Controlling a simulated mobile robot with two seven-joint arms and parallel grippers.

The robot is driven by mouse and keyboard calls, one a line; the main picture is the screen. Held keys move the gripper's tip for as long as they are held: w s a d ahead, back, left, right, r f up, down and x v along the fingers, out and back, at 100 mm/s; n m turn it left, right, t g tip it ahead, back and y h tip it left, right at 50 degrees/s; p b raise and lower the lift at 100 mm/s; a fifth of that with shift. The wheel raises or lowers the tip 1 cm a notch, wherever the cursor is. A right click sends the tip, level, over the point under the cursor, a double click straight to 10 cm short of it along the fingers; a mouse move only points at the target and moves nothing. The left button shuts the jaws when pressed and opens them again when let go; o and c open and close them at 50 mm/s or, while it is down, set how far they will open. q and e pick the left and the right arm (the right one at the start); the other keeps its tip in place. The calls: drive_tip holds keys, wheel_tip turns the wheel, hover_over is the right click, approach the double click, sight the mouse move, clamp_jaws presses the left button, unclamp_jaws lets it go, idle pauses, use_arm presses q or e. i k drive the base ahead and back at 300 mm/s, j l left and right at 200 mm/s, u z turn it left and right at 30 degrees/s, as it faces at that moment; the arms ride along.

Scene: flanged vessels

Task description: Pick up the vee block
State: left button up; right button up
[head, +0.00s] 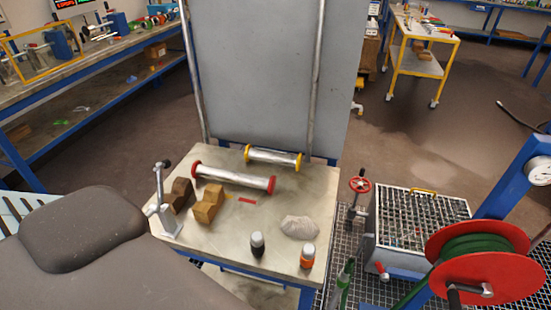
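Two brown blocks with a V-shaped notch stand side by side on the left part of the worktable (228,238). The lighter vee block (208,203) is nearer the middle. The darker vee block (180,193) is just left of it, close to a metal stand. I cannot tell from the view which one the task means. Neither of my grippers shows in the head view.
Behind the blocks lie a red-flanged vessel (232,178) and a yellow-flanged vessel (272,156). The metal stand (163,205) rises at the table's left edge. A grey cloth (299,227), a black bottle (257,246) and an orange bottle (307,257) stand right and front. The table's middle is mostly clear.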

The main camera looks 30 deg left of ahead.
sight(204, 211)
drive_tip(key=j+u, duration=0.2)
drive_tip(key=u, duration=1.4)
